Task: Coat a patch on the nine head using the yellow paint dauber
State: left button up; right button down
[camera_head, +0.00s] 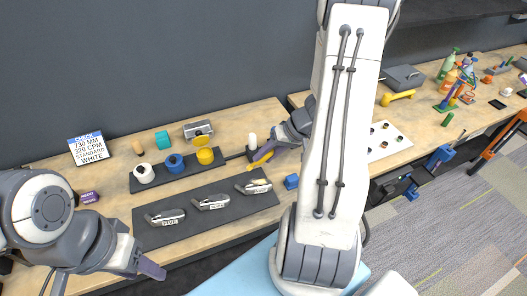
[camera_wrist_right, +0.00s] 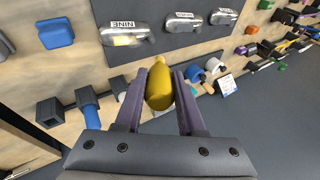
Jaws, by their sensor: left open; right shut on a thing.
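The nine head (camera_wrist_right: 124,35) is a silver club head lying on the dark mat, labelled NINE, with a yellow patch on its face. In the head view the nine head (camera_head: 257,186) is the rightmost of the three heads. My right gripper (camera_wrist_right: 161,78) is shut on the yellow paint dauber (camera_wrist_right: 159,88). The dauber (camera_head: 263,153) also shows in the head view, above the table behind the nine head and apart from it. My left gripper (camera_head: 138,250) is open and empty at the lower left, in front of the mat.
The FIVE head (camera_head: 167,217) and a middle head (camera_head: 211,202) lie on the mat (camera_head: 240,208). White (camera_head: 144,173), blue (camera_head: 175,163) and yellow (camera_head: 205,156) pots stand behind. A blue block (camera_head: 291,181) lies right of the mat. A square holder (camera_wrist_right: 54,112) and a blue-handled tool (camera_wrist_right: 89,108) stand nearby.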

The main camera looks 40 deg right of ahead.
jog(key=shift+w+a+f+b, duration=0.1)
jog(key=shift+f+b, duration=0.3)
jog(key=shift+f, duration=0.55)
jog(key=s+d+f, duration=0.1)
jog(key=d+f, duration=0.3)
jog(key=f, duration=0.2)
jog(key=a+r, duration=0.2)
jog(key=w+a+r, duration=0.1)
jog(key=a+r, duration=0.1)
jog(key=r, duration=0.1)
jog(key=shift+p, duration=0.3)
jog(key=shift+s+r+p, duration=0.1)
jog(key=shift+r+p, duration=0.9)
jog(key=shift+r, duration=0.95)
pick_arm(q)
jog(key=shift+a+r, duration=0.15)
jog(key=shift+r, duration=0.55)
